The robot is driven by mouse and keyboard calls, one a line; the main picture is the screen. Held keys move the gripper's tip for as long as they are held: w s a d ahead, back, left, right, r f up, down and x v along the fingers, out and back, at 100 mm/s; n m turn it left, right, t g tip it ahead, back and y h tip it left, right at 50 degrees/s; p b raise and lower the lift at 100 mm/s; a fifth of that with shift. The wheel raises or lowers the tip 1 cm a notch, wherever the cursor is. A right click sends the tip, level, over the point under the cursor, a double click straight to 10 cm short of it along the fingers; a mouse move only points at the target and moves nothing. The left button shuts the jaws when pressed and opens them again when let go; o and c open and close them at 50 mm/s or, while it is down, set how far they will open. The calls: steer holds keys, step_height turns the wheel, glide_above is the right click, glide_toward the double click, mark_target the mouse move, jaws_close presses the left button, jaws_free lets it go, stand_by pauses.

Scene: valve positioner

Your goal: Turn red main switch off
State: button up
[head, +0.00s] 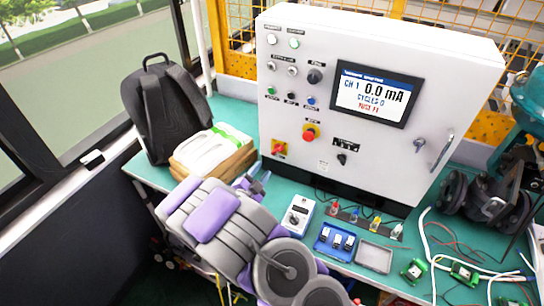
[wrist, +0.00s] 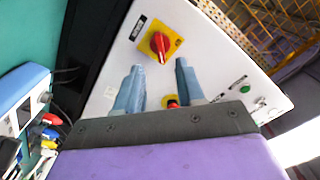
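The red main switch is a red rotary handle on a yellow plate, low on the left of the white cabinet's front in the head view (head: 279,148). In the wrist view the red main switch (wrist: 158,43) lies just beyond my gripper's fingertips, roughly between them in the picture. My gripper (wrist: 159,68) is open, with two blue-grey fingers apart and nothing between them touching. In the head view my gripper (head: 258,184) is below and left of the switch, apart from the cabinet. The handle's exact angle is hard to tell.
The white cabinet (head: 400,165) has a display (head: 374,93) and a red emergency button (head: 310,132) close to the switch. A meter (head: 298,214) and blue tray (head: 334,243) lie in front on the green table.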

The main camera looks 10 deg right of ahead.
mark_target(274, 153)
steer(key=shift+b+x, duration=0.8)
steer(key=shift+x, duration=4.05)
steer(key=shift+d, duration=0.1)
steer(key=shift+s, duration=0.1)
jaws_close()
